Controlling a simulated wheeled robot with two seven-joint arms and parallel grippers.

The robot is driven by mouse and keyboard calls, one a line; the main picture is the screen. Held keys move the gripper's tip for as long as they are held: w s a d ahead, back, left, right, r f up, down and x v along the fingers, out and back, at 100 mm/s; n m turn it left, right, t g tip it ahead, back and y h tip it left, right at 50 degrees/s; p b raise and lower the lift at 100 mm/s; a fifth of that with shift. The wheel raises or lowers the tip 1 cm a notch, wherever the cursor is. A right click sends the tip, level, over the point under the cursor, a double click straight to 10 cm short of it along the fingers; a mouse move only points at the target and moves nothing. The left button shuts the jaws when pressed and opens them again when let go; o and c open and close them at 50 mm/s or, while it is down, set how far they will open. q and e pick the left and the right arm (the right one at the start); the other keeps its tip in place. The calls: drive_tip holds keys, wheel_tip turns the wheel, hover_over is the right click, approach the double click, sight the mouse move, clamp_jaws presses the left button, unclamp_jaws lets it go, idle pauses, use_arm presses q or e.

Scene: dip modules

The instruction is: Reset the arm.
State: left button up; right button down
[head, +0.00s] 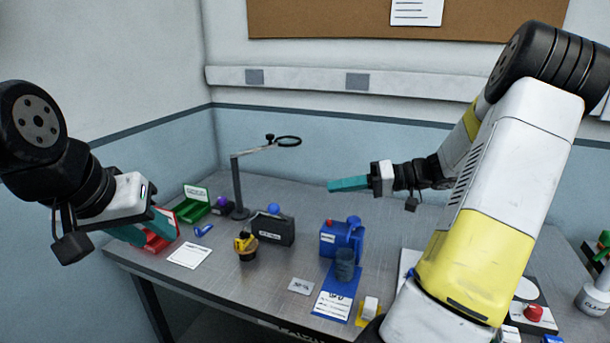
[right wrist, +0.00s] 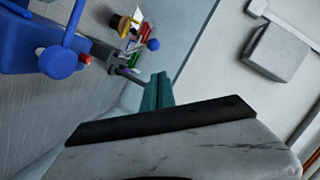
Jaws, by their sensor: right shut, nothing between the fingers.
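My right arm reaches in from the right in the head view. Its gripper (head: 348,184) has teal fingers pressed together, empty, held in the air above the back of the table and pointing left. The shut fingers (right wrist: 158,92) also show in the right wrist view, with nothing between them. My left gripper (head: 150,228) hangs over the table's left end. Its teal fingers look spread, and a red bin (head: 157,240) shows behind and between them. I see nothing held in it.
The grey table (head: 225,275) holds a magnifier stand (head: 237,185), a green bin (head: 191,208), a black box (head: 273,228), a yellow item on a round brown base (head: 247,255), and a blue device (head: 329,240) with a dark cup (head: 345,264). A red button (head: 534,313) is at right.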

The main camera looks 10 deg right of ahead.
drive_tip(key=s+a+g+h, duration=0.4)
drive_tip(key=s+a+h, duration=0.2)
drive_tip(key=s+a, duration=0.25)
drive_tip(key=s+r+m+t+h, duration=0.3)
drive_tip(key=s+r+t+h, duration=0.2)
drive_tip(key=s, duration=0.5)
drive_tip(key=shift+s+a+r+h, duration=0.2)
drive_tip(key=shift+r+h, duration=0.3)
drive_tip(key=shift+h, duration=0.2)
drive_tip(key=shift+w, duration=0.15)
